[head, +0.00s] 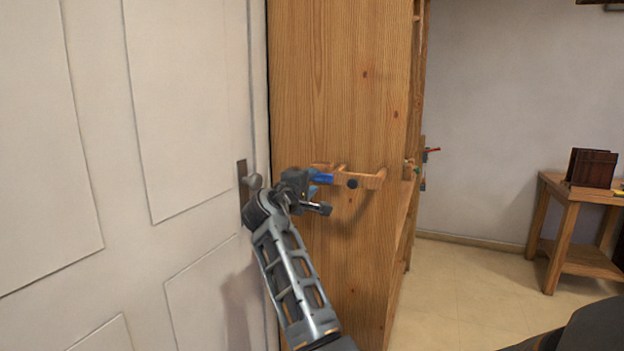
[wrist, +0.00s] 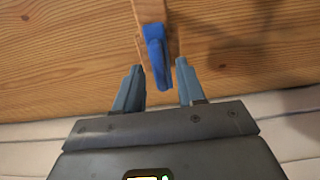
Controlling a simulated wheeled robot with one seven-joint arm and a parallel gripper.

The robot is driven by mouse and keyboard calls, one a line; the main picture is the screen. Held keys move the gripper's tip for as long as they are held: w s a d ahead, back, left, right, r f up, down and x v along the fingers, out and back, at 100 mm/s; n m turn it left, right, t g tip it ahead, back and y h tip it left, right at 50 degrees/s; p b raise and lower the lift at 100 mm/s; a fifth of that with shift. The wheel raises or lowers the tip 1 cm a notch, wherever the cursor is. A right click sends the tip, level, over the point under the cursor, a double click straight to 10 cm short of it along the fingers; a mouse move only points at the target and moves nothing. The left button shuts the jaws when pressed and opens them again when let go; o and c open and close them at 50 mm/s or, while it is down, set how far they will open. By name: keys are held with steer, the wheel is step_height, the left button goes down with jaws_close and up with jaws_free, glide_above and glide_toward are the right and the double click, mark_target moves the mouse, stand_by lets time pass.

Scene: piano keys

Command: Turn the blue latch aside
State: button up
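The blue latch (wrist: 156,50) is mounted on a wooden bracket (wrist: 148,10) that stands out from the side of a tall wooden cabinet. In the head view the latch (head: 323,179) shows as a small blue piece, partly hidden by my gripper (head: 313,189). In the wrist view my gripper (wrist: 160,72) is open and empty. Its fingertips lie on either side of the latch's lower end, with a gap on both sides. I cannot tell how deep the latch sits between them.
The cabinet side (head: 335,80) fills the space behind the latch. A white panelled door (head: 180,110) with a dark handle plate is close on the left. A small wooden table (head: 570,205) with dark objects on it stands far right. The floor between is clear.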

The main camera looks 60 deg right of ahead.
steer(key=shift+w+d, duration=0.1)
steer(key=shift+d, duration=1.35)
steer(key=shift+c, duration=0.3)
jaws_close()
